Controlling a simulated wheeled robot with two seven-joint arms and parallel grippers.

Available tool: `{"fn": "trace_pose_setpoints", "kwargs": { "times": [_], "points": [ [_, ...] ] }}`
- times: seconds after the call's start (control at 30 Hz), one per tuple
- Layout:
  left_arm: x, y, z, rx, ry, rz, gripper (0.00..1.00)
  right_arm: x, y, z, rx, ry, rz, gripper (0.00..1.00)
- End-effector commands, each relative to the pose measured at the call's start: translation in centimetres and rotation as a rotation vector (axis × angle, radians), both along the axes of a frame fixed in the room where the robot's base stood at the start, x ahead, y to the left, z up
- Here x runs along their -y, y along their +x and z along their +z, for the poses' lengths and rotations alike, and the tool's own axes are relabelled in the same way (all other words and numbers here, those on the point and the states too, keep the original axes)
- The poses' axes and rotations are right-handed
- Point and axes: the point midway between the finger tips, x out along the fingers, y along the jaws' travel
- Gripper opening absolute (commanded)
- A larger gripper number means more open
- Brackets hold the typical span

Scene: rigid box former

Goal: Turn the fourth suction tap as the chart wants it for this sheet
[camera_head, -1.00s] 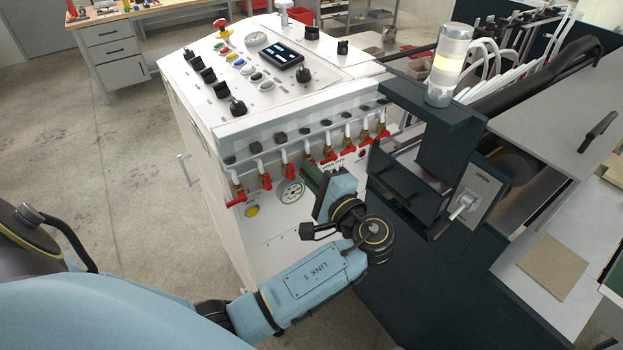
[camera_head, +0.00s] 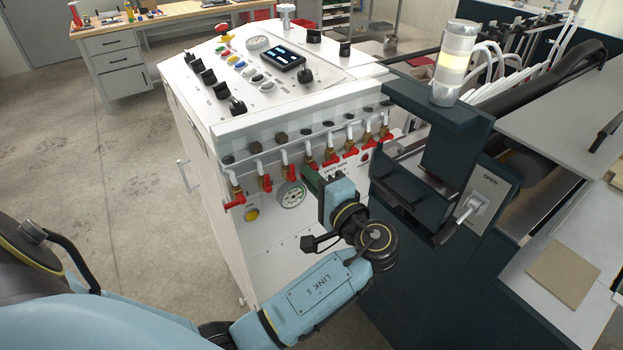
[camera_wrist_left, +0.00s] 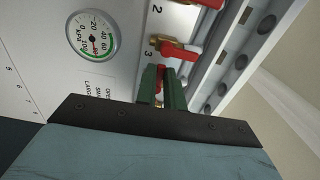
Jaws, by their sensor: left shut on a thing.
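A row of suction taps with red handles runs along the upper front of the white cabinet, among them the third tap (camera_wrist_left: 180,51), beside a printed 3. My left gripper (camera_head: 314,181) is at the fourth tap from the left (camera_head: 309,161). In the left wrist view its green fingers (camera_wrist_left: 163,92) are shut around a red handle (camera_wrist_left: 159,80), the one after the 3. The fingers and gripper body hide most of this handle, so its exact angle is unclear. Small print (camera_wrist_left: 100,88) on the panel reads OPEN, SMALL, LARGE, partly covered. My right gripper is out of view.
A round kPa gauge (camera_head: 291,195) sits under the taps, close to my fingers. Neighbouring tap handles stand close on both sides. Floor at the left is clear.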

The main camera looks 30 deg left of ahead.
Motion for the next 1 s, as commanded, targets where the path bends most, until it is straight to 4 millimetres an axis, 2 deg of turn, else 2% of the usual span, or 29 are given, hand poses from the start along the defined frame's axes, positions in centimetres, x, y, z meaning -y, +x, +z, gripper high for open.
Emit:
{"fn": "trace_pose_setpoints", "kwargs": {
  "times": [0.03, 0.07, 0.23, 0.5, 0.63, 0.77, 1.0],
  "points": [
    [0.1, -0.1, -0.2, -0.002, -0.004, 0.000, 0.00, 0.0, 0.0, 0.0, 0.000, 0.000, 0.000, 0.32],
    [0.1, -0.1, -0.2, -0.002, -0.004, 0.000, 0.11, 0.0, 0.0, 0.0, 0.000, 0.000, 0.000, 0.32],
    [0.1, 0.0, -0.1, -0.002, -0.002, 0.000, 0.32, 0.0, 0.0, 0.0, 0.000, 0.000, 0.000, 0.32],
    [0.1, 0.0, -0.1, -0.002, -0.001, 0.000, 0.32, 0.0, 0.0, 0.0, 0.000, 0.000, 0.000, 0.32],
    [1.0, -0.4, -0.2, -0.002, -0.003, -0.003, 0.32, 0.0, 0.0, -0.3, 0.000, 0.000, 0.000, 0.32],
    [3.1, -1.2, -0.3, 0.000, -0.005, -0.002, 0.32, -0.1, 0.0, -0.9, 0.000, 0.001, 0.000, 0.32],
    [8.2, -3.3, -0.3, -0.001, -0.006, -0.002, 0.32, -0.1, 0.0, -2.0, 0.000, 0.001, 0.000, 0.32]
  ]
}}
